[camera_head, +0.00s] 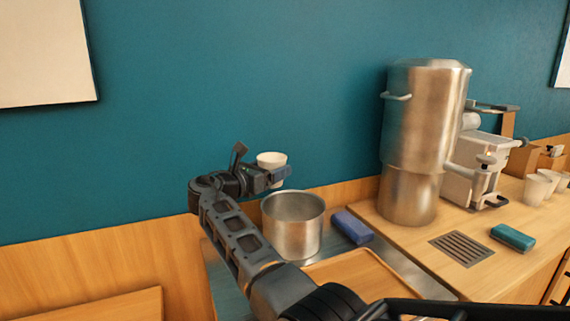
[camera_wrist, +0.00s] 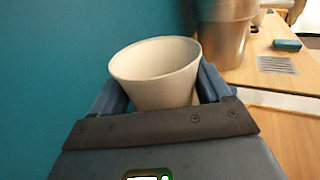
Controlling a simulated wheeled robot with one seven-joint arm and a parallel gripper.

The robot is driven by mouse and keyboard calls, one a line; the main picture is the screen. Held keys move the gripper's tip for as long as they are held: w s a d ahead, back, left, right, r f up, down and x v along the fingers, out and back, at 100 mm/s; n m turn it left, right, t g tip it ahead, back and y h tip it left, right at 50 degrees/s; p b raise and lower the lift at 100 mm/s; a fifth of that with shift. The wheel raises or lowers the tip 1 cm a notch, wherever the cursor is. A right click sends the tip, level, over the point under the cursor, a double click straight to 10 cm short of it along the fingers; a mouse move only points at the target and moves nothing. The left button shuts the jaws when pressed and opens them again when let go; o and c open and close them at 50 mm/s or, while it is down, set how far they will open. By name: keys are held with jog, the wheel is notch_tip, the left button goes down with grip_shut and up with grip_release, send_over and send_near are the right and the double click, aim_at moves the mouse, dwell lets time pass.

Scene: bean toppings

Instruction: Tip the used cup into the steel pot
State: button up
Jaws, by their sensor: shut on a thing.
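The used cup (camera_head: 271,159) is white and tapered, and my gripper (camera_head: 277,177) is shut on it. In the wrist view the cup (camera_wrist: 157,80) sits between the two blue fingers, close to upright with a slight lean. Its inside is only partly visible, and I cannot tell what it holds. The steel pot (camera_head: 293,232) stands open on the grey counter. In the head view the cup appears above the pot's back left rim. The pot's bottom inside is hidden.
A tall steel urn (camera_head: 424,120) and a white machine (camera_head: 478,165) stand to the right. A blue block (camera_head: 352,227) lies beside the pot, and a wooden tray (camera_head: 362,283) is in front. A teal sponge (camera_head: 512,238) lies near a drain grate (camera_head: 461,246). White cups (camera_head: 538,189) stand far right.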

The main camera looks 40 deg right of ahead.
jog(key=shift+w+d+f, duration=0.1)
jog(key=shift+d+f, duration=0.05)
jog(key=shift+d, duration=0.15)
notch_tip(320, 180, down, 3)
jog(key=b, duration=0.3)
jog(key=shift+b, duration=0.4)
jog(key=shift+a+r+y+p, duration=0.1)
jog(key=shift+r+y+p, duration=0.4)
jog(key=shift+r+p, duration=0.1)
jog(key=shift+a+r+m+y, duration=0.2)
jog(key=shift+m+y, duration=0.3)
jog(key=shift+y, duration=0.3)
jog(key=y, duration=0.2)
jog(key=shift+w+a+m+y, duration=0.1)
jog(key=shift+m+y, duration=0.2)
jog(key=shift+m, duration=0.1)
jog(key=shift+f+y+b, duration=0.2)
jog(key=shift+y+b, duration=0.3)
jog(key=shift+b, duration=0.05)
jog(key=shift+d+f+m+y+b, duration=0.15)
jog(key=shift+m+y+b, duration=0.25)
jog(key=shift+y+b, duration=0.6)
jog(key=shift+d+r+y+p, duration=0.2)
jog(key=shift+y+p, duration=0.4)
jog(key=shift+p, duration=0.25)
